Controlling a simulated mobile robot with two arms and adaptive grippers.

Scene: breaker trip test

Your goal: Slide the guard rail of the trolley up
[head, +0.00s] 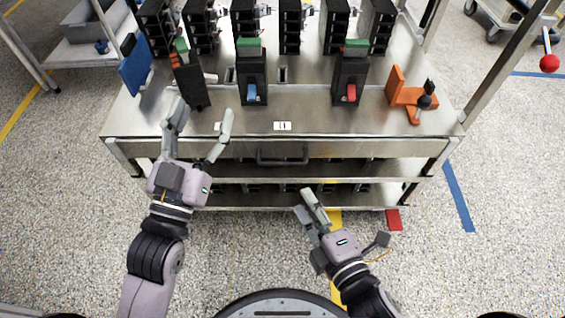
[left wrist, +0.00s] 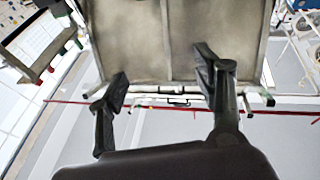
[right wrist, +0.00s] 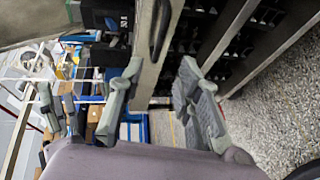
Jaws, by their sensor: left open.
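The steel trolley (head: 320,122) stands ahead of me, with breakers on its top and shelves below. A dark handle (head: 282,157) is on its front panel. I cannot tell for certain which part is the guard rail; slanted metal posts (head: 500,70) rise at its sides. My left gripper (head: 200,122) is open and empty at the front left edge of the top; its spread fingers also show in the left wrist view (left wrist: 162,75). My right gripper (head: 304,202) is low in front of the shelves. Its fingers are apart and empty in the right wrist view (right wrist: 158,90).
A black breaker with a blue lever (head: 251,92) and one with a red lever (head: 351,92) stand on the top. An orange bracket (head: 405,95) is at the right, a blue plate (head: 134,68) at the left. A red-knobbed lever (head: 549,63) is at far right.

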